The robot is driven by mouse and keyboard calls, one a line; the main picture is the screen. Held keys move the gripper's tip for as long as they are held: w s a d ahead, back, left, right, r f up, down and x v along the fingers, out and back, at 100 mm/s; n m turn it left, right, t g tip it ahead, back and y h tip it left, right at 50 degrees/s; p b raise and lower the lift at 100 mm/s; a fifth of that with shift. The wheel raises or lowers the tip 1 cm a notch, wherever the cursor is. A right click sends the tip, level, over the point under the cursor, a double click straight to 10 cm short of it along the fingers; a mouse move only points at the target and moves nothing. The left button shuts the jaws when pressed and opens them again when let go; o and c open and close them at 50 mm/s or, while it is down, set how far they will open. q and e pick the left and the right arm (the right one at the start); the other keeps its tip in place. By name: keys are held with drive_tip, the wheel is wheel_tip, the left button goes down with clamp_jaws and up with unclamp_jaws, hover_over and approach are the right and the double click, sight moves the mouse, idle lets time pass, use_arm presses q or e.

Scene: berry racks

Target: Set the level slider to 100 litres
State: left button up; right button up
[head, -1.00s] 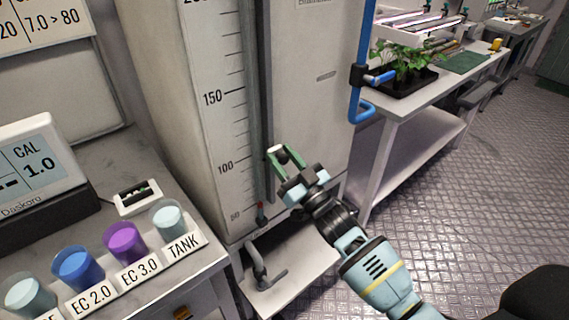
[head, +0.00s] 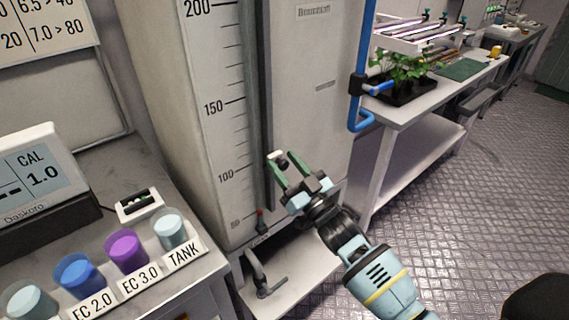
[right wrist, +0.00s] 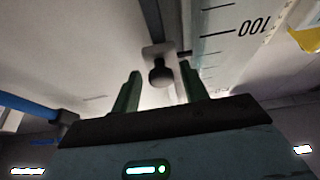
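The tall beige tank (head: 325,110) carries a printed litre scale (head: 222,110) and a dark vertical rail beside it. The level slider, a pale plate (head: 277,156) with a dark round knob (right wrist: 161,73), sits on the rail near the 100 mark. Its exact reading cannot be told. My right gripper (head: 284,158) is open at the slider, fingers pointing towards the tank. In the right wrist view the knob shows between the two green fingers (right wrist: 162,82), with gaps on both sides. My left gripper is out of view.
A red-tipped fitting (head: 261,222) and a tap (head: 259,275) sit low on the tank. A blue pipe (head: 361,75) runs at its right. Solution cups and a meter (head: 38,175) stand on the left bench. A plant bench (head: 410,105) is at right.

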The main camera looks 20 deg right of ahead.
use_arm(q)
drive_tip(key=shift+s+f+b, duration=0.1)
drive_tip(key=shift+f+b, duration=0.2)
use_arm(e)
drive_tip(key=v, duration=0.7)
drive_tip(key=shift+f, duration=0.1)
drive_tip(key=s+f+m+g+h+p, duration=0.2)
drive_tip(key=s+f+g+h+p, duration=0.3)
drive_tip(key=s+f, duration=1.05)
use_arm(q)
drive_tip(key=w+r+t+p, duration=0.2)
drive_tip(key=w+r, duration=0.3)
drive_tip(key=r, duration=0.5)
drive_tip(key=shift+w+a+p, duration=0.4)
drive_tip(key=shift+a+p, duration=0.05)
drive_tip(key=shift+p, duration=0.35)
use_arm(e)
drive_tip(key=s+f+g, duration=0.2)
drive_tip(key=s+g, duration=0.1)
drive_tip(key=s, duration=0.8)
drive_tip(key=s+a+f+g, duration=0.1)
drive_tip(key=s+g, duration=0.3)
drive_tip(key=s, duration=0.8)
drive_tip(key=shift+f+h, duration=0.3)
drive_tip(key=shift+f, duration=0.4)
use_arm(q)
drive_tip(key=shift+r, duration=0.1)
use_arm(e)
drive_tip(key=shift+s, duration=0.1)
